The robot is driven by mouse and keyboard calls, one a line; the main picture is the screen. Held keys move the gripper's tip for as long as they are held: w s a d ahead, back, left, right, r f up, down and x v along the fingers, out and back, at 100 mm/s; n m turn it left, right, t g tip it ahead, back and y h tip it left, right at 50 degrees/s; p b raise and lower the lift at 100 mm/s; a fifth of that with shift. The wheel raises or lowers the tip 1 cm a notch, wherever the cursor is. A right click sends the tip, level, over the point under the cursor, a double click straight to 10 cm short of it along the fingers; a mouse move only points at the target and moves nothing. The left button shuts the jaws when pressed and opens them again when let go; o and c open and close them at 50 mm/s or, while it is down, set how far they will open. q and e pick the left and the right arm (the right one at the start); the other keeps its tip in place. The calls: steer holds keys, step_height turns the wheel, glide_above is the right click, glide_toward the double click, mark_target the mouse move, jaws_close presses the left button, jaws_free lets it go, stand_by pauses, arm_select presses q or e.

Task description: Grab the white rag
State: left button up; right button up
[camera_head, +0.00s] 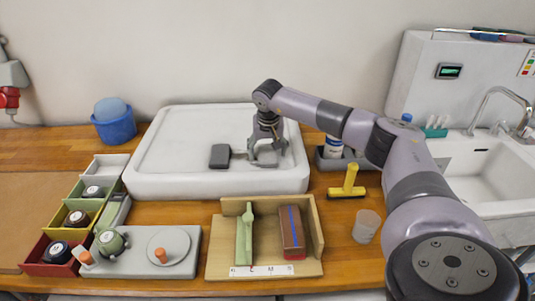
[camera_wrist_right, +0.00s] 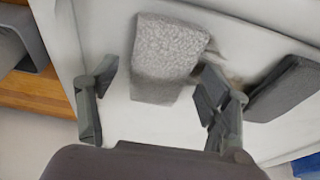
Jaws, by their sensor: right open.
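The white rag (camera_wrist_right: 168,52) shows in the right wrist view as a pale, textured piece lying on the white tray-like surface (camera_head: 170,170). My right gripper (camera_head: 267,150) points down over the right part of that surface in the head view. In the right wrist view its fingers (camera_wrist_right: 158,78) are spread, with the near part of the rag between the fingertips. I cannot tell whether either finger touches it. In the head view I cannot clearly separate the rag from the gripper. My left gripper is not in view.
A dark grey block (camera_head: 220,156) lies close beside the gripper, also in the right wrist view (camera_wrist_right: 287,88). In front stand a wooden tray (camera_head: 215,262) with tools and a yellow squeegee (camera_head: 348,182). A blue tub (camera_head: 115,127) is left; a sink (camera_head: 485,180) is right.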

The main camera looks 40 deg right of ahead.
steer(key=c, duration=1.2)
steer(key=shift+c, duration=0.2)
steer(key=shift+r, duration=0.2)
